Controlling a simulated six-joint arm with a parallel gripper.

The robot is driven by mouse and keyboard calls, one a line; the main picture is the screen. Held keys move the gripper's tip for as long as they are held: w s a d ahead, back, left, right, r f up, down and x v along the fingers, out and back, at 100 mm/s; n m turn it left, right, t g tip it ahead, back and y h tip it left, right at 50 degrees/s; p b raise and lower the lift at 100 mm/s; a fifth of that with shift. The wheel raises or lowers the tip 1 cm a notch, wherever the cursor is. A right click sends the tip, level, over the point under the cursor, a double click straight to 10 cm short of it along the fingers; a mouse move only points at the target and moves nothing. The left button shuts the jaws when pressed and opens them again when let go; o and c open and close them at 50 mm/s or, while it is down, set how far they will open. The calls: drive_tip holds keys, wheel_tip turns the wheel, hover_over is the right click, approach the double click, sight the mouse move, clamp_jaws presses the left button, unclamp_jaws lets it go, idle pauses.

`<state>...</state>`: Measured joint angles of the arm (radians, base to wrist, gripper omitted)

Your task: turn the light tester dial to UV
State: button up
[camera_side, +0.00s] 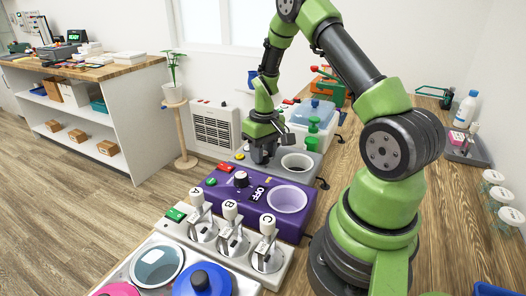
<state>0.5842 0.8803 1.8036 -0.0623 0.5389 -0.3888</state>
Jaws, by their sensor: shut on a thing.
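My gripper (262,156) points down onto the grey unit (316,173), which has a yellow button and a round well. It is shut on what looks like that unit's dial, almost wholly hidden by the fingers. The dial's setting cannot be read. In front stands a purple unit (235,212) with a black dial (241,179), a label reading OFF (258,193) and a pale round well (287,199). My gripper is apart from the purple unit's dial. No UV marking is readable, and I cannot tell for sure which unit is the light tester.
Nearer stands a grey unit with levers A, B and C (230,240), then a blue-lidded pot (203,280) and a glass-topped well (156,265).

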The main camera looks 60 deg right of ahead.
drive_tip(key=m, duration=0.5)
drive_tip(key=shift+m, duration=0.3)
drive_tip(key=m, duration=0.4)
drive_tip(key=shift+m, duration=0.3)
drive_tip(key=o, duration=0.9)
drive_tip(key=shift+r, duration=0.1)
drive_tip(key=r, duration=0.9)
drive_tip(key=shift+s+r, duration=0.2)
drive_tip(key=shift+r, duration=0.2)
